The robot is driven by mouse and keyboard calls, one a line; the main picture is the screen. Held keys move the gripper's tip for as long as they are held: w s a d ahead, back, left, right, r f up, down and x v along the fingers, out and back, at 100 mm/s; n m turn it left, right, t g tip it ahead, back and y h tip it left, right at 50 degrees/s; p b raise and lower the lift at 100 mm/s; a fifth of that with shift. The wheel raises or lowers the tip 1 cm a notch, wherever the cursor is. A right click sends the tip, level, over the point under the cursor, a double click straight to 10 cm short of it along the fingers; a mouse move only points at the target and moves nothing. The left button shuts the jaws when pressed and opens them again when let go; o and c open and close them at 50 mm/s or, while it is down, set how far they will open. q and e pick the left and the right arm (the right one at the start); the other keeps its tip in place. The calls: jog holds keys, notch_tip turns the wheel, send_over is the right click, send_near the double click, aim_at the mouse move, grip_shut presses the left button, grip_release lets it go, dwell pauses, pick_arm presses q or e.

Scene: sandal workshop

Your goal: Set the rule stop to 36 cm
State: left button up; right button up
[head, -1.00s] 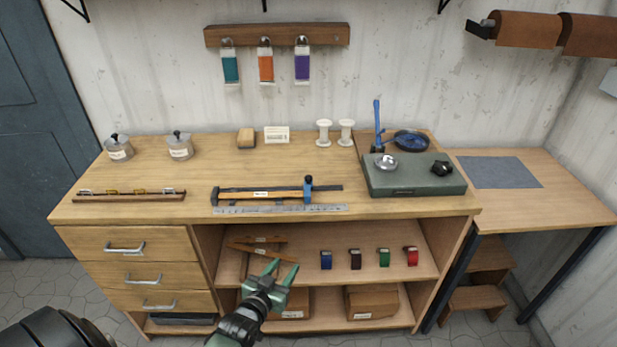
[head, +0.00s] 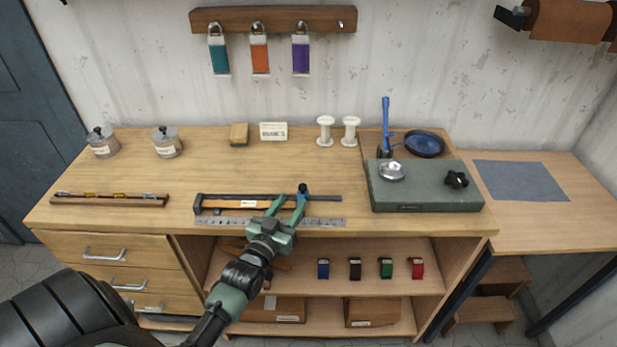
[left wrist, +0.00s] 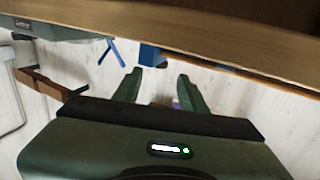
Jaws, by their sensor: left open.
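The rule (head: 250,204), a dark bar with a wooden strip and small label, lies along the bench's front part. A grey graduated scale (head: 328,222) lies along the front of the rule. My left gripper (head: 290,198) is open, with its green fingers over the front edge of the rule. The right fingertip is close by the stop and partly hides it; I cannot tell whether they touch. In the left wrist view the open fingers (left wrist: 157,80) hold nothing. My right gripper is out of view.
A green-grey block (head: 415,190) with a metal dish stands right of the rule. A wooden rack (head: 110,201) lies to the left. Small coloured rolls sit on the shelf (head: 300,275) below.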

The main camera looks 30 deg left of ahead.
aim_at(301, 189)
pick_arm(q)
jog(key=shift+w, duration=0.5)
jog(key=w, duration=0.2)
jog(key=w+p, duration=0.1)
jog(key=w, duration=0.1)
jog(key=w+a, duration=0.1)
jog(key=w, duration=0.1)
jog(key=shift+w+a, duration=0.1)
jog(key=shift+w, duration=0.25)
grip_shut()
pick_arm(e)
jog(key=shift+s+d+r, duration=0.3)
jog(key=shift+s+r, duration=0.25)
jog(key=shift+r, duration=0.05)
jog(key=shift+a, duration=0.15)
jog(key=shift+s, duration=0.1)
